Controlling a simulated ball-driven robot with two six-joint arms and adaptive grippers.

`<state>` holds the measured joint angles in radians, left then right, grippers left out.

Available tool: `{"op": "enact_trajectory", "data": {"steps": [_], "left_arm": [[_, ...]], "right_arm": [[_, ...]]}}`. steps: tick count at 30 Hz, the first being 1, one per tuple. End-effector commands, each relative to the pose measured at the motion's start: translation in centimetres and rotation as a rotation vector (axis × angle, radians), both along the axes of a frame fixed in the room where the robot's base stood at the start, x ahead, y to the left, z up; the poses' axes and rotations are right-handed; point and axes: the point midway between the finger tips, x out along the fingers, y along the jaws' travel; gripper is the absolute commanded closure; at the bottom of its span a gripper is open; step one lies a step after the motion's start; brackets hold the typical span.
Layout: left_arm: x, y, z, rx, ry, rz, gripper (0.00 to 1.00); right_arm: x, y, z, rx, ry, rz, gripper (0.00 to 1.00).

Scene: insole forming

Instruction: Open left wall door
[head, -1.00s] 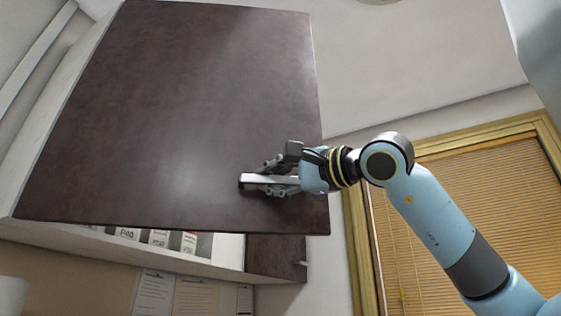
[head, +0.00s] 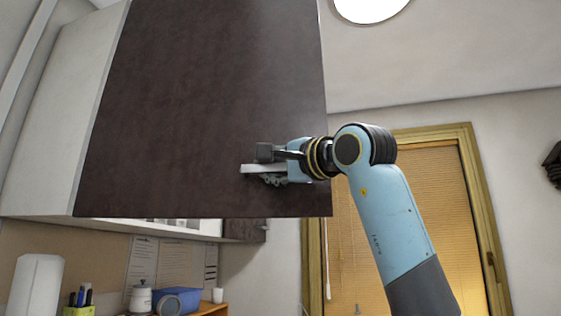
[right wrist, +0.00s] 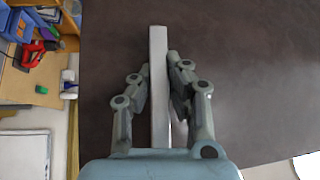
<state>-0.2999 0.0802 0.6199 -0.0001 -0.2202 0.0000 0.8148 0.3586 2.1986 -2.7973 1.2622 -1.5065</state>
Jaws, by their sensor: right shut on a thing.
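The dark brown wall door (head: 205,95) fills the upper middle of the head view. It stands out from its white cabinet (head: 50,120), whose side shows at left and whose inside is mostly hidden. A light metal bar handle (head: 248,169) sits near the door's lower right corner. My right gripper (head: 268,167) is shut around this handle, coming from the right. In the right wrist view, the handle (right wrist: 158,50) runs between the two fingers of the right gripper (right wrist: 160,75). My left gripper is not in view.
Another dark cabinet front (head: 246,229) shows below and behind the door. Beneath are a white container (head: 38,285), a pen holder (head: 80,300), a jar (head: 140,298) and a blue box (head: 178,299). A window with a blind (head: 400,180) is at right. The wrist view shows a cluttered desk at left.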

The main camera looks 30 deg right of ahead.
Motion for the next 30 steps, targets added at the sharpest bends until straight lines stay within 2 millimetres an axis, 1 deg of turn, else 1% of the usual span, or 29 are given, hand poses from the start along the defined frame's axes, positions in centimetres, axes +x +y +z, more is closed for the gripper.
{"op": "enact_trajectory", "data": {"steps": [3,12,13,18,19,26,29,30], "left_arm": [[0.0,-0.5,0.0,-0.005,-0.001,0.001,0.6],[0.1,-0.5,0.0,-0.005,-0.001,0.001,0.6],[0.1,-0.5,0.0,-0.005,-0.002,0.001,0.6],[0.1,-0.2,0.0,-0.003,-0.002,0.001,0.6],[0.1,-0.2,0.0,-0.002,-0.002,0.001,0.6],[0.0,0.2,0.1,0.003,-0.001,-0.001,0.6],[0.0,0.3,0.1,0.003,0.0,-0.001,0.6],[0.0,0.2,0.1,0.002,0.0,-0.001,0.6]], "right_arm": [[0.3,0.0,-0.1,-0.001,0.004,-0.003,1.0],[0.3,0.0,-0.1,-0.002,0.004,-0.005,1.0],[0.3,0.0,-0.1,-0.002,0.004,-0.005,0.9],[0.3,0.0,-0.1,-0.001,0.002,-0.003,0.67],[0.3,0.0,-0.1,-0.001,0.002,-0.003,0.66],[0.2,0.0,0.0,-0.001,0.0,-0.003,0.66],[-0.4,-0.1,-0.1,-0.001,0.0,-0.004,0.66],[-0.9,-0.2,-0.2,-0.003,-0.001,-0.005,0.66]]}}
